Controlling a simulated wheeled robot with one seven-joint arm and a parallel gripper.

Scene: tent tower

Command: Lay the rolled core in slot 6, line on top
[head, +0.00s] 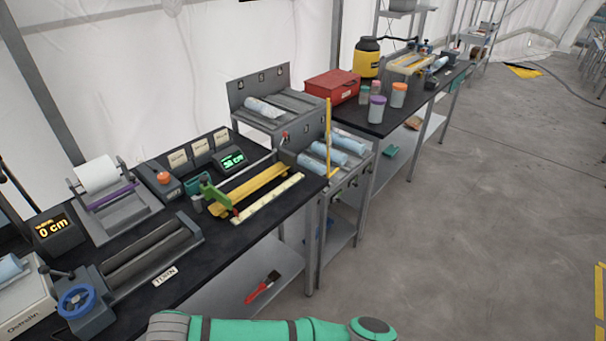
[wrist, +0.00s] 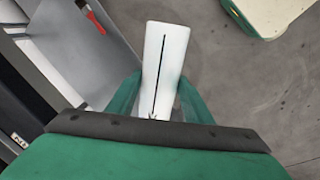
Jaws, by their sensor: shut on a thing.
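My gripper (wrist: 158,92) shows in the wrist view with its green fingers shut on the rolled core (wrist: 166,48). The core is white, with a dark line running lengthwise along the face toward the camera. It is held clear over the grey floor, beside the bench's lower shelf. The head view shows neither my gripper nor the held core. The grey stepped slot rack (head: 238,97) stands beyond the bench in the head view. A pale blue-white roll (head: 262,107) lies in its upper tier and several more (head: 330,141) in its lower tier. Slot numbers are too small to read.
The black bench (head: 165,292) holds a roller device (head: 150,255), a yellow trough (head: 250,190) and a ruler strip (head: 268,199). A yellow upright post (head: 328,135) stands at the rack's front. A red brush (head: 262,287) lies on the lower shelf.

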